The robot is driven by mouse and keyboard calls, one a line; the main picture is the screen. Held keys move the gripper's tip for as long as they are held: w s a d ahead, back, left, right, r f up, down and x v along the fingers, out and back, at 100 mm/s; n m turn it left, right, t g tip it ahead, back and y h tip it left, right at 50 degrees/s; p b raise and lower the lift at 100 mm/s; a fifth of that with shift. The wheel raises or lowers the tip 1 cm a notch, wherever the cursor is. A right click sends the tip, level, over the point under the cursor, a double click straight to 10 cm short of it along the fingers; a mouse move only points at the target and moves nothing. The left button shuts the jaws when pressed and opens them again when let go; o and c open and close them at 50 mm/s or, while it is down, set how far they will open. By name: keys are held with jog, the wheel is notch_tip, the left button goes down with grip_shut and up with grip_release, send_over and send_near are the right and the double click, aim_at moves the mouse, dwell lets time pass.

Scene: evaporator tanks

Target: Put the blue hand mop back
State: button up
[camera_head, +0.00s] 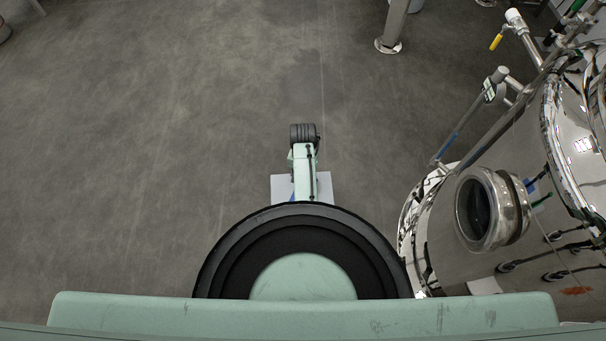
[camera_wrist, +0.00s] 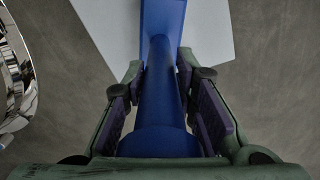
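The blue hand mop (camera_wrist: 160,85) fills the middle of the wrist view. Its blue shaft runs away from the camera, with a thicker blue end nearest the palm. My gripper (camera_wrist: 161,78) has one dark-padded finger on each side of the shaft and appears closed on it. A white flat panel (camera_wrist: 220,35) shows beyond the blue part; whether it belongs to the mop is unclear.
A shiny steel tank (camera_head: 440,235) with a round port (camera_head: 478,210) stands close on the right. Pipes with a blue part (camera_head: 450,145) rise beside it. A steel post (camera_head: 392,30) stands on the floor at the back. The floor (camera_head: 130,130) on the left is clear.

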jog(key=o, duration=0.4)
jog(key=shift+c, duration=0.2)
notch_tip(320, 180, up, 12)
jog(key=shift+r, duration=0.15)
dwell(0.3)
